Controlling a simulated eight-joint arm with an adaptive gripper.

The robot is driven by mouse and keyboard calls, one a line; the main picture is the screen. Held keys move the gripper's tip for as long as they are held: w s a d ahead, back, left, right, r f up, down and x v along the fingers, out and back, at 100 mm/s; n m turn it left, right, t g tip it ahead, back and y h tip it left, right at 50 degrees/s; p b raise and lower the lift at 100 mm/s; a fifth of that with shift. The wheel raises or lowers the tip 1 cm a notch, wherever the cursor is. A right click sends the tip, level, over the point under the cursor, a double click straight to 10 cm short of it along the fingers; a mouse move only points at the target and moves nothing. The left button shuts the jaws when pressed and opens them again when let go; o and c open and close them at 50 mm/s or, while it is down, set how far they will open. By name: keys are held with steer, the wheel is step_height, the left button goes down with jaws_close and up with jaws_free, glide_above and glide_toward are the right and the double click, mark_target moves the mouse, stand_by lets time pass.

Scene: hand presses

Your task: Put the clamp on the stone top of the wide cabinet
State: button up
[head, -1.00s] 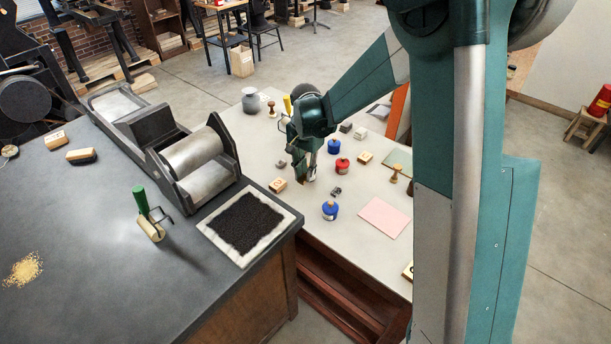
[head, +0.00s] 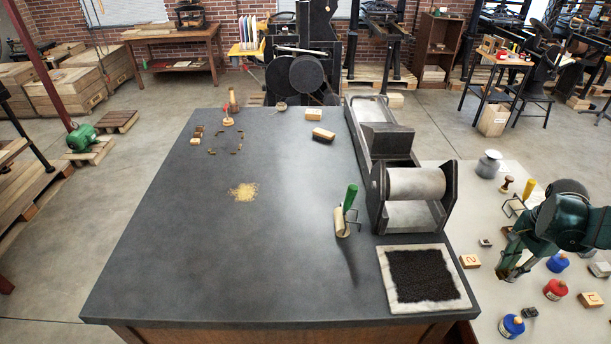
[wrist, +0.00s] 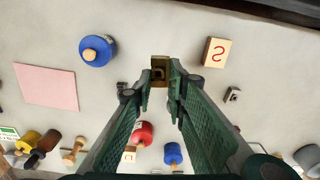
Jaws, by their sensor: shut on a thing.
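My gripper (head: 508,274) is low over the pale table on the right in the head view. In the wrist view my gripper (wrist: 161,84) is shut on a small brass-coloured, squarish piece with a dark middle, which I take as the clamp (wrist: 160,65). In the head view my fingers largely hide it, and I cannot tell whether it touches the table. The wide cabinet's dark grey stone top (head: 240,265) fills the middle of the head view, left of my gripper.
The stone top bears an inky pad (head: 380,270), a roller press (head: 415,183), a green-handled roller (head: 346,210), wooden blocks, small brass pieces and yellow grains (head: 243,192). Its front left is clear.

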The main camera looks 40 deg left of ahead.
step_height(320, 180, up, 28)
steer(key=s+a+n+p, duration=0.2)
steer(key=a+n+p, duration=0.15)
steer(key=a, duration=1.35)
steer(key=s+a+n+p, duration=0.2)
steer(key=a+n, duration=0.3)
steer(key=a, duration=1.2)
steer(key=s+a+n+p, duration=0.1)
steer(key=s+a+n, duration=0.2)
steer(key=s+a, duration=0.5)
steer(key=s+a+n+p, duration=0.2)
steer(key=s+a, duration=0.3)
steer(key=a, duration=0.7)
steer(key=s+a+n+p, duration=0.1)
steer(key=s+a+n, duration=0.2)
steer(key=s+a, duration=0.5)
step_height(320, 180, down, 18)
steer(key=w+a, duration=0.1)
steer(key=a, duration=0.2)
steer(key=shift+w, duration=0.2)
steer(key=shift+f, duration=0.1)
steer(key=shift+f, duration=3.1)
